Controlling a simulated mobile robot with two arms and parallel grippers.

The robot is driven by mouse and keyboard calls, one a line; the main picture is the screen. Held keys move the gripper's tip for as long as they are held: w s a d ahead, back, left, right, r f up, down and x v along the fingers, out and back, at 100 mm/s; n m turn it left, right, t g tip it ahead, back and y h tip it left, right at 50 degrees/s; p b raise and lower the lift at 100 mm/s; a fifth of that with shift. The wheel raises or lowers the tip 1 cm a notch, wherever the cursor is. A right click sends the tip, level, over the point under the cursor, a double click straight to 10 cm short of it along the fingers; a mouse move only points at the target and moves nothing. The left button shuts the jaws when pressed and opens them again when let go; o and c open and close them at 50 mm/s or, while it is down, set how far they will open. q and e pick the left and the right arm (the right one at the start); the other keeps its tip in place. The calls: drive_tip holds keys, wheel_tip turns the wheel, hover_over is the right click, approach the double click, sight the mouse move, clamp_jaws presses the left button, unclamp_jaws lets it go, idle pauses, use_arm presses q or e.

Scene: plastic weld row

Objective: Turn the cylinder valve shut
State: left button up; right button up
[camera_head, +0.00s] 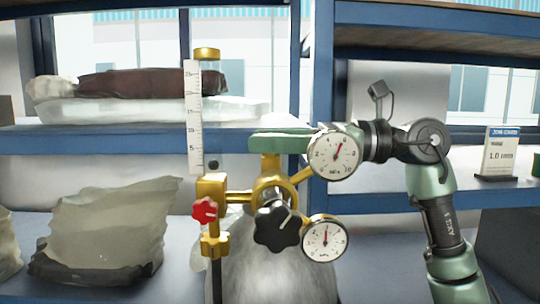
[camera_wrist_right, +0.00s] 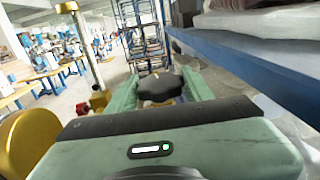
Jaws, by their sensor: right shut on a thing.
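A grey gas cylinder (camera_head: 275,275) stands at the shelf with a gold valve and regulator (camera_head: 270,188) on top. My right gripper (camera_head: 262,143) reaches in from the right, level, above the gold valve body. In the right wrist view its two green fingers are on either side of a black lobed knob (camera_wrist_right: 158,88), shut on it. In the head view the finger hides this knob. A second black star knob (camera_head: 277,228) faces the head camera on the regulator front, untouched. My left gripper is not in view.
Two round gauges, upper (camera_head: 335,152) and lower (camera_head: 325,240), stand close to my right gripper. A red knob (camera_head: 204,210) and a scaled flow tube (camera_head: 193,115) are at the left. Blue shelves (camera_head: 80,140) hold bags behind. A sign (camera_head: 498,152) stands at the right.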

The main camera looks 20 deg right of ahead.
drive_tip(key=shift+m+t+h+b, duration=0.45)
drive_tip(key=shift+m+t+h, duration=0.7)
drive_tip(key=shift+t, duration=0.65)
drive_tip(key=shift+m+t, duration=0.3)
drive_tip(key=shift+m, duration=0.05)
drive_tip(key=o, duration=1.4)
drive_tip(key=shift+c, duration=0.2)
drive_tip(key=shift+d, duration=0.1)
drive_tip(key=shift+s+d+f+b, duration=0.1)
drive_tip(key=shift+s+d+b, duration=0.1)
drive_tip(key=shift+d+b, duration=0.1)
drive_tip(key=b+v, duration=0.2)
drive_tip(key=v, duration=0.5)
